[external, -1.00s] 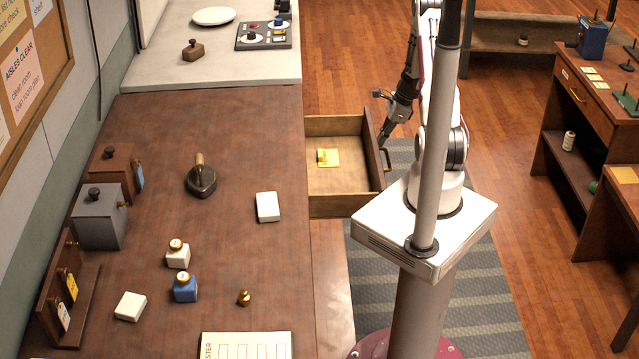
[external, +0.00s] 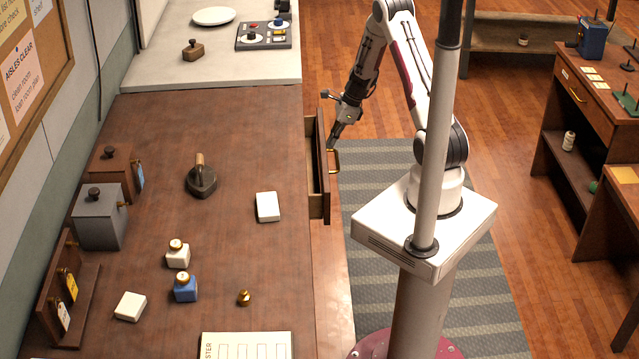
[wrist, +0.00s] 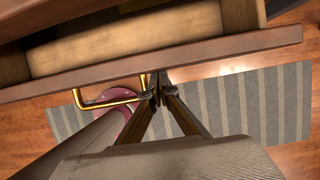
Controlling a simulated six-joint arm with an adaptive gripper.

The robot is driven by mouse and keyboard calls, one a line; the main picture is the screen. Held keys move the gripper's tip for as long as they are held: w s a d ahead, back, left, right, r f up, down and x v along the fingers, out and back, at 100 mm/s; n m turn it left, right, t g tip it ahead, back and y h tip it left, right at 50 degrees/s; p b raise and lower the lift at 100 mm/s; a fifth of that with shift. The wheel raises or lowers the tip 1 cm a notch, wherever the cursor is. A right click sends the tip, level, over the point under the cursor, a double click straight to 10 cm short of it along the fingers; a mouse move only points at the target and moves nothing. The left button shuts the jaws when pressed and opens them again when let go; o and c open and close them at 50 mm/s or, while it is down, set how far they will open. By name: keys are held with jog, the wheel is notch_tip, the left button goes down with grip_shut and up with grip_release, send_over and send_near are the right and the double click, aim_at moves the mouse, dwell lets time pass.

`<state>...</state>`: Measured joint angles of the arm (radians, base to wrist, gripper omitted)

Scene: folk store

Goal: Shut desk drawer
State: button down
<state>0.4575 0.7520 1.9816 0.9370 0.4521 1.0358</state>
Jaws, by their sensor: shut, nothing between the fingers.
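The desk drawer (external: 326,170) stands out from the desk (external: 240,130) by a narrow gap, with most of its inside hidden under the desktop. Its brass handle (external: 335,162) is on the front panel. My gripper (external: 333,143) is at the outer face of the drawer front, beside the handle. In the wrist view the shut, empty fingertips (wrist: 156,88) are against or very close to the drawer front (wrist: 215,66), at the right end of the brass handle (wrist: 105,104). I cannot tell whether they touch the handle.
The desktop holds an iron (external: 201,180), a white block (external: 268,207) and several small bottles and boxes. A striped mat (external: 385,280) lies on the floor near my base. Another wooden desk (external: 600,110) stands at the right. The floor beyond the drawer is clear.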

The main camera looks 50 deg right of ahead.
send_over(310, 158)
jog(key=shift+w+a, duration=0.3)
jog(key=shift+a, duration=0.15)
jog(key=shift+w, duration=0.1)
jog(key=shift+s+d, duration=1.6)
jog(key=v, duration=1)
jog(key=shift+s+n, duration=0.1)
jog(key=shift+n, duration=0.2)
